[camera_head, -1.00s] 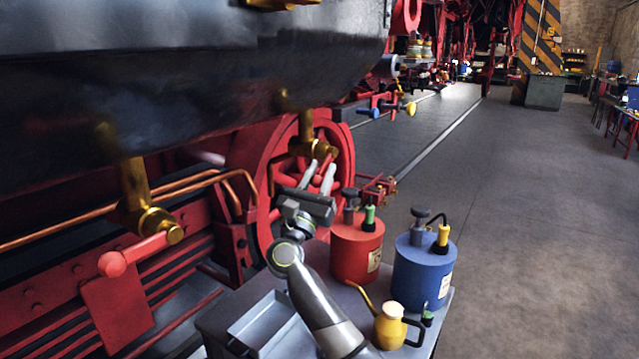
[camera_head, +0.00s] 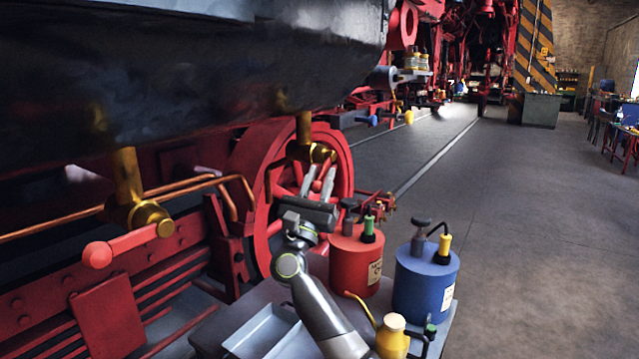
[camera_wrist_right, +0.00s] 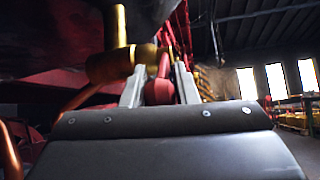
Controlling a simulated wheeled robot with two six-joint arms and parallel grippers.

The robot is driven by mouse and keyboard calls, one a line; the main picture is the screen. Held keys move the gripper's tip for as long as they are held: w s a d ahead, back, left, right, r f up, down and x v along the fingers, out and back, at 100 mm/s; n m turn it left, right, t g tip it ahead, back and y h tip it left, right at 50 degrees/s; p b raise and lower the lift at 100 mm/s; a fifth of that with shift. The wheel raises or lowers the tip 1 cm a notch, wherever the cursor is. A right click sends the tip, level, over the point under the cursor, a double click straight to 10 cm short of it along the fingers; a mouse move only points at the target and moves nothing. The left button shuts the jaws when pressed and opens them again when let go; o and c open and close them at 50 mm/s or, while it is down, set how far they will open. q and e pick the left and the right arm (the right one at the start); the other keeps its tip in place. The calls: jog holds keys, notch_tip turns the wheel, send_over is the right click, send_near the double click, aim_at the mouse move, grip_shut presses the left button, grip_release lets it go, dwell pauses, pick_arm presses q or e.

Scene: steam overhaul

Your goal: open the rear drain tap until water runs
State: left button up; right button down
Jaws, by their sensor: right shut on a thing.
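Two brass drain taps hang under the dark cylinder in the head view. The farther tap (camera_head: 312,152) is in front of a red wheel. My right gripper (camera_head: 317,183) is just below it, shut on its red handle (camera_head: 316,186). In the right wrist view, the handle's round red end (camera_wrist_right: 159,92) sits between the two grey fingers (camera_wrist_right: 160,88), below the brass tap body (camera_wrist_right: 112,64). The nearer tap (camera_head: 140,215) has a red handle (camera_head: 112,250) pointing left. I see no running water at either tap. My left gripper is out of view.
Copper pipes run beside the taps. The floor on the right is clear.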

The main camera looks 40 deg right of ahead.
jog(key=shift+f, duration=0.1)
dwell(0.3)
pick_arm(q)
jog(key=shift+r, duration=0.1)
pick_arm(e)
jog(key=c, duration=1.1)
grip_release()
jog(key=shift+c, duration=0.2)
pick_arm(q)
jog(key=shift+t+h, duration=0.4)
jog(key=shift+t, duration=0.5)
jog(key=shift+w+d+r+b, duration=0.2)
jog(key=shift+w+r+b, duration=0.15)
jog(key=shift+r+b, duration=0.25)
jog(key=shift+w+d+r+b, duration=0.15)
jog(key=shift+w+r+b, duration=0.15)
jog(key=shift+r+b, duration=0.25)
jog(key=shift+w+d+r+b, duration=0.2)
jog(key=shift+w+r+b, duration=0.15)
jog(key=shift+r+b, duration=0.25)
pick_arm(e)
jog(key=v, duration=1.7)
jog(key=shift+s+a, duration=0.15)
jog(key=shift+f, duration=0.1)
